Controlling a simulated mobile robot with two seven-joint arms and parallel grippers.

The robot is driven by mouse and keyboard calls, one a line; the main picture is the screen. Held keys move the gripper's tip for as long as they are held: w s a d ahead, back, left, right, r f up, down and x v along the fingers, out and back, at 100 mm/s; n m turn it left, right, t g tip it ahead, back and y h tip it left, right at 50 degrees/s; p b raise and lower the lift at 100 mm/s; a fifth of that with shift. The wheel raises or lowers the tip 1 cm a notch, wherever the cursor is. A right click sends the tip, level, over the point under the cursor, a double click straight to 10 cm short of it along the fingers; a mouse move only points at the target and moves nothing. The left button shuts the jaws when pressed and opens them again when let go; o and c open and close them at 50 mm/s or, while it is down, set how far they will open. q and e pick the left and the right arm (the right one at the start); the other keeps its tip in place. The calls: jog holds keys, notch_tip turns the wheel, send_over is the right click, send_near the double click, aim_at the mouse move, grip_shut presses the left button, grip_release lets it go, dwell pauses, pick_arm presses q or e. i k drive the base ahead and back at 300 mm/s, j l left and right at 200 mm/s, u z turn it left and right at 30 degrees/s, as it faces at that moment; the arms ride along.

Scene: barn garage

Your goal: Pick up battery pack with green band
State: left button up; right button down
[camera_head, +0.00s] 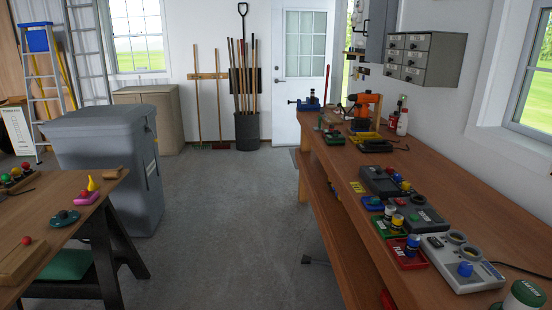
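Several small banded cylinders that look like battery packs stand on the right workbench (440,190). Two with yellow tops (397,220) stand in or beside a green tray (384,230). One with a blue band (413,243) stands on a red tray (408,262) lettered "FLAT". More small coloured pieces (406,186) sit by a dark charger-like device (376,180). No green band can be clearly made out on any of these packs at this size. Neither of my grippers is in view.
A grey device (480,277) with round sockets and a blue knob lies near a green-topped container (522,295). An orange drill (364,105) stands farther back. A wooden table (92,213) and grey bin (100,150) stand left. Open concrete floor (225,220) lies between.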

aim_at(337, 140)
jog(key=i, duration=1.4)
jog(key=i+j+z, duration=0.1)
jog(key=i+z, duration=0.2)
jog(key=i, duration=0.25)
jog(key=i+j+z, duration=0.2)
jog(key=i+z, duration=0.15)
jog(key=i, duration=0.15)
jog(key=i+j+z, duration=0.3)
jog(key=i, duration=0.2)
